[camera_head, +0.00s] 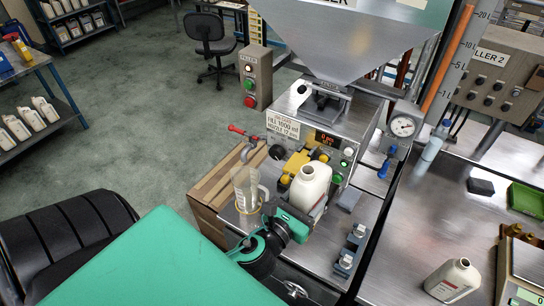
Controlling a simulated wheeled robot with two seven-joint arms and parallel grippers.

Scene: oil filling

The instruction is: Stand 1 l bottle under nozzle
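A white bottle (311,184) with an open neck is in front of the filling machine (325,125), close to its yellow part (296,163) and buttons. My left gripper (305,213) reaches in from the lower left and is at the bottle's lower body. It appears shut on the bottle, though its fingers are partly hidden. I cannot tell whether the bottle's base touches the steel counter. The nozzle opening is not clearly visible. Another white bottle (452,281) stands at the lower right. My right gripper is not in view.
A clear jug (246,191) stands just left of the bottle. Small blue-grey fittings (350,250) are on the counter to its right. A pressure gauge (403,126), green tray (526,200) and scale (523,262) are further right. The right-hand steel bench is mostly clear.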

